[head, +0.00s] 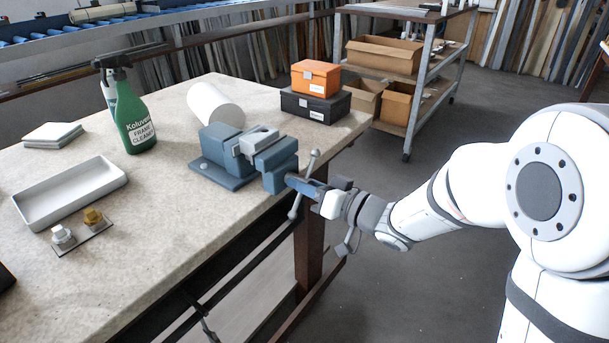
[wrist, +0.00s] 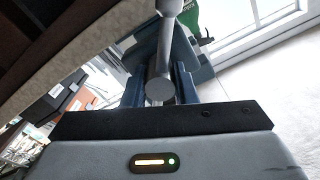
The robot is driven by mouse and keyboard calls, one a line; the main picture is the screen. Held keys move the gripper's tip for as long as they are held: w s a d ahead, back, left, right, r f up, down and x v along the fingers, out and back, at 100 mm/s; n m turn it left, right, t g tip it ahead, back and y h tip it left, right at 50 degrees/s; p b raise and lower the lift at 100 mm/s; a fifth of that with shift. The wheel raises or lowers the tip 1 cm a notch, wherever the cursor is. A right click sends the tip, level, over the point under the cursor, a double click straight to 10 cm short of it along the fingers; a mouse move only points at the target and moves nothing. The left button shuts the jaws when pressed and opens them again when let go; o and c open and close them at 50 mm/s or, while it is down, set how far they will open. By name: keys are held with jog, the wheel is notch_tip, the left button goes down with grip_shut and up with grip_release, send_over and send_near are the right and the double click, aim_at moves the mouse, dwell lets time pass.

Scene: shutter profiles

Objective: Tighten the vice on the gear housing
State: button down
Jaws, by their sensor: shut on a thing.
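The blue-grey vice (head: 222,172) is mounted near the right edge of the workbench. The gear housing, a light grey block (head: 259,138), sits between its jaws; I cannot tell how firmly it is gripped. The vice handle (head: 313,160) is a grey bar with rounded ends at the front of the screw, tilted from upright. My gripper (head: 318,190) reaches in from the right and is shut on the handle at the screw end. In the wrist view the handle (wrist: 166,45) runs up from between my fingers, with a round grey end facing the camera. The gear housing is not clear there.
The workbench (head: 170,200) also holds a green spray bottle (head: 133,118), a white roll (head: 215,103), an orange box (head: 315,78) on a black box (head: 315,105), a grey tray (head: 68,195) and two small fittings (head: 78,228). A trolley (head: 420,95) with cardboard boxes stands behind. Floor right of the bench is clear.

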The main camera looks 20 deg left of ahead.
dwell(0.5)
jog(key=c, duration=1.2)
grip_release()
jog(key=shift+o, duration=0.2)
jog(key=shift+d, duration=0.15)
jog(key=v, duration=0.7)
jog(key=shift+s+d+p, duration=0.15)
jog(key=shift+d+p, duration=0.1)
jog(key=shift+p, duration=0.2)
